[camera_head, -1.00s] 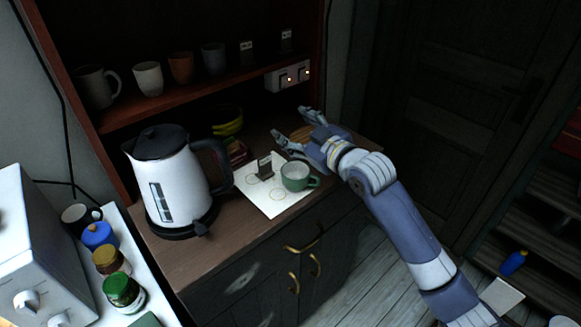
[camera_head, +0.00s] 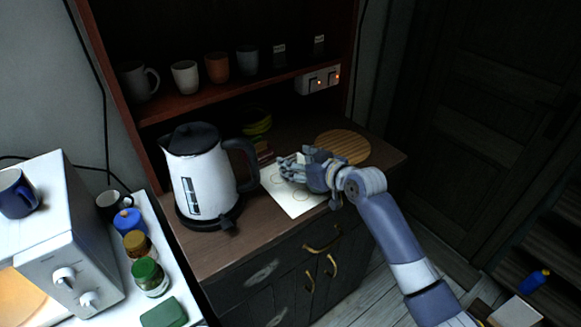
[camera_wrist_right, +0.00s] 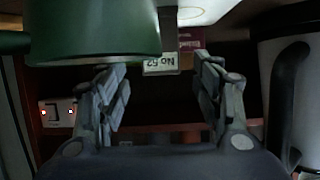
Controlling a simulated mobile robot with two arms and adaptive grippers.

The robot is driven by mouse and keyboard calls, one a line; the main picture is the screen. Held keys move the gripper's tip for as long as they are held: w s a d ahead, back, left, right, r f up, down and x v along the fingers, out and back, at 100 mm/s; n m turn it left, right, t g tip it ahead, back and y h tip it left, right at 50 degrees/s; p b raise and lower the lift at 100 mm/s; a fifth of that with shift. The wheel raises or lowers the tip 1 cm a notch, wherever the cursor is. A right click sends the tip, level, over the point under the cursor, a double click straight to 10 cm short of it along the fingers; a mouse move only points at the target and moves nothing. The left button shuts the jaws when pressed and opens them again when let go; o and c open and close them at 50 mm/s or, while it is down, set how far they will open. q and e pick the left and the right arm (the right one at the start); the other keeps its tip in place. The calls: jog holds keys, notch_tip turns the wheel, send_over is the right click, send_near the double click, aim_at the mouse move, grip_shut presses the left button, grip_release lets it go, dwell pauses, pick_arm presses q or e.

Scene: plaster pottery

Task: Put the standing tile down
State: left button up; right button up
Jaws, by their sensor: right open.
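The standing tile (camera_wrist_right: 161,62) shows in the right wrist view, upside down, with a pale label reading "No 52". It lies ahead between the two fingers of my right gripper (camera_wrist_right: 160,85), which are spread apart. I cannot tell whether they touch it. In the head view, my right gripper (camera_head: 290,168) is over the white sheet (camera_head: 299,205) on the counter and hides the tile. The green cup (camera_wrist_right: 85,32) looms close beside the fingers in the wrist view; the gripper and arm hide it in the head view. My left gripper is not in view.
A white kettle (camera_head: 203,185) stands left of the sheet. A round wooden board (camera_head: 343,146) lies behind my right gripper. A shelf above holds several cups (camera_head: 217,68) and two small tiles (camera_head: 279,48). A switch box (camera_head: 318,80) is mounted below the shelf.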

aim_at(291, 158)
jog(key=shift+p+x, duration=0.35)
jog(key=shift+x, duration=1.5)
jog(key=shift+a+r, duration=0.1)
jog(key=shift+r, duration=0.05)
jog(key=c, duration=1.2)
